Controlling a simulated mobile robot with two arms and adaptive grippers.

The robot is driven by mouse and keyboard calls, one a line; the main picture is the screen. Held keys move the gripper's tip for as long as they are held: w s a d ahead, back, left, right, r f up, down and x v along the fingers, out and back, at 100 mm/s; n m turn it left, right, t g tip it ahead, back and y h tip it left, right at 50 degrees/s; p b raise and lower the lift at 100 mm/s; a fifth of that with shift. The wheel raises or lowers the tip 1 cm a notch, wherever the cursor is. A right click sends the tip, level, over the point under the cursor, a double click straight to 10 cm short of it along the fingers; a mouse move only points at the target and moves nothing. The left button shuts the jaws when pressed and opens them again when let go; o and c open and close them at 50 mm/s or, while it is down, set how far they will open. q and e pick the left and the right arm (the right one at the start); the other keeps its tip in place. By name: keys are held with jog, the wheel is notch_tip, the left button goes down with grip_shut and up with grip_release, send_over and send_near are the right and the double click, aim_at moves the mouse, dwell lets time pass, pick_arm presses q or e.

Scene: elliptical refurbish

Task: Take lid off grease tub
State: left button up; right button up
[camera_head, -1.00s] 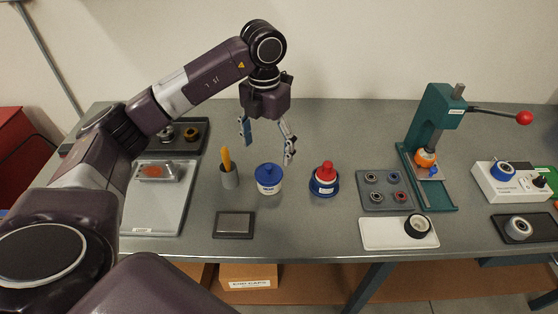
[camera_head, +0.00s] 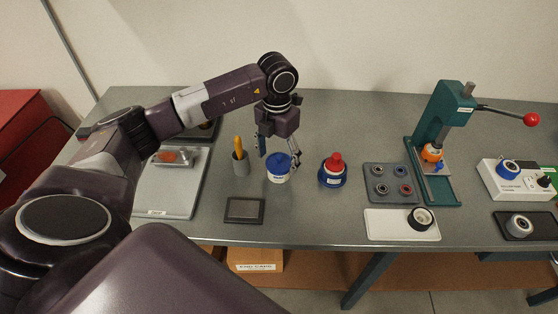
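The grease tub (camera_head: 278,175) is a small white tub with a label, standing on the grey bench. Its blue lid (camera_head: 277,160) with a knob is on top. My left gripper (camera_head: 279,160) points down over the tub, with its fingers apart, one at the left and one at the right of the lid. I cannot tell whether either finger touches the lid. My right gripper is not in view.
A grey cup with an orange-handled tool (camera_head: 240,160) stands just left of the tub. A dark flat pad (camera_head: 244,210) lies in front.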

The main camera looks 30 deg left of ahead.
pick_arm(q)
jog(key=c, duration=0.6)
jog(key=shift+r, duration=0.15)
